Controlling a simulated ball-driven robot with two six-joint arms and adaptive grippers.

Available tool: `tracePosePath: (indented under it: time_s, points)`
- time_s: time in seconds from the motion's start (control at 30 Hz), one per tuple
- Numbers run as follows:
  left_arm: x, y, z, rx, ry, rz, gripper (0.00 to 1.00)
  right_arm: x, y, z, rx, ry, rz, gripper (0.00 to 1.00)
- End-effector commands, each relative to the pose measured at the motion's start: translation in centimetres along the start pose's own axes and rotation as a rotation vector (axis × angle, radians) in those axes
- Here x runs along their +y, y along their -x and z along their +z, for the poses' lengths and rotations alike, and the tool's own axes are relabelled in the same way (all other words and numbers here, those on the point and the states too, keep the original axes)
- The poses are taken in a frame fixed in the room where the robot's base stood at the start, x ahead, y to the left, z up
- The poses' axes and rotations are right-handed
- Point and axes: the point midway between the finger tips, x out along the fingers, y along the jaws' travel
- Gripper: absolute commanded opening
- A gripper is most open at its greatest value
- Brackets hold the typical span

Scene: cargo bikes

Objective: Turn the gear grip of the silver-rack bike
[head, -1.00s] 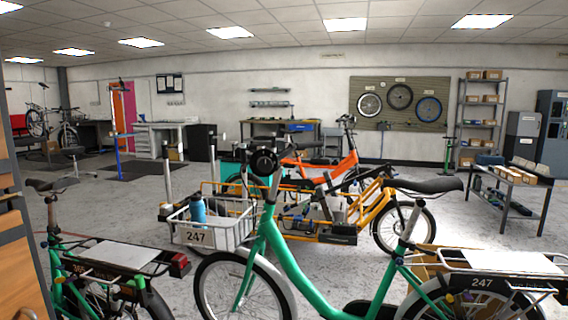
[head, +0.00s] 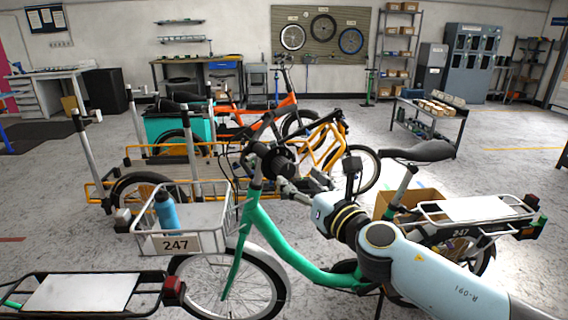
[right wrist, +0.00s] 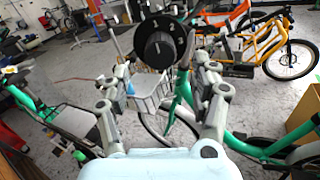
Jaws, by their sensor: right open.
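The green bike (head: 262,236) with the pale silver rear rack (head: 478,209) stands in front of me, its white front basket marked 247 (head: 190,229) at left. Its gear grip (head: 278,163) is a black, round-ended grip on the handlebar. In the right wrist view the gear grip (right wrist: 158,50) faces me end-on, with small white digits on it. My right gripper (head: 294,187) is near the grip in the head view. In the right wrist view my right gripper (right wrist: 160,82) is open and empty, its fingers apart on either side below the grip. My left gripper is out of view.
A blue bottle (head: 166,211) stands in the basket. Another bike's dark rack (head: 148,287) with a white plate is at lower left. A yellow cargo bike (head: 322,150) and an orange bike (head: 238,122) stand behind. Open floor (head: 500,150) lies at right.

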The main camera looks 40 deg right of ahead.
Motion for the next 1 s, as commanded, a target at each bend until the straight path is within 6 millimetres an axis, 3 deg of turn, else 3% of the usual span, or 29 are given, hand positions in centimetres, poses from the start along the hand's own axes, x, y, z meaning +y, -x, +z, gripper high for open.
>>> tracePosePath:
  time_s: [0.1, 0.33, 0.5, 0.77, 1.0]
  points:
    - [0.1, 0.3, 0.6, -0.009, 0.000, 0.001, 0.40, 0.0, -2.7, 0.2, -0.003, -0.002, -0.001, 0.63]
    - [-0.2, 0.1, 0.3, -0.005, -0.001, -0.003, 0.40, 0.0, -6.5, -0.1, -0.001, -0.003, -0.001, 0.63]
    - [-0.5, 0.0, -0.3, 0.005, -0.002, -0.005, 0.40, 0.0, -7.7, 0.0, 0.000, -0.005, -0.001, 0.63]
    - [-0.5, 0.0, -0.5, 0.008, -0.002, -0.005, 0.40, 0.0, -7.9, 0.0, 0.001, -0.005, -0.001, 0.63]
    - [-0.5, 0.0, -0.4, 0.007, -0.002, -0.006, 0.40, 0.0, -7.8, 0.0, 0.001, -0.005, -0.001, 0.34]
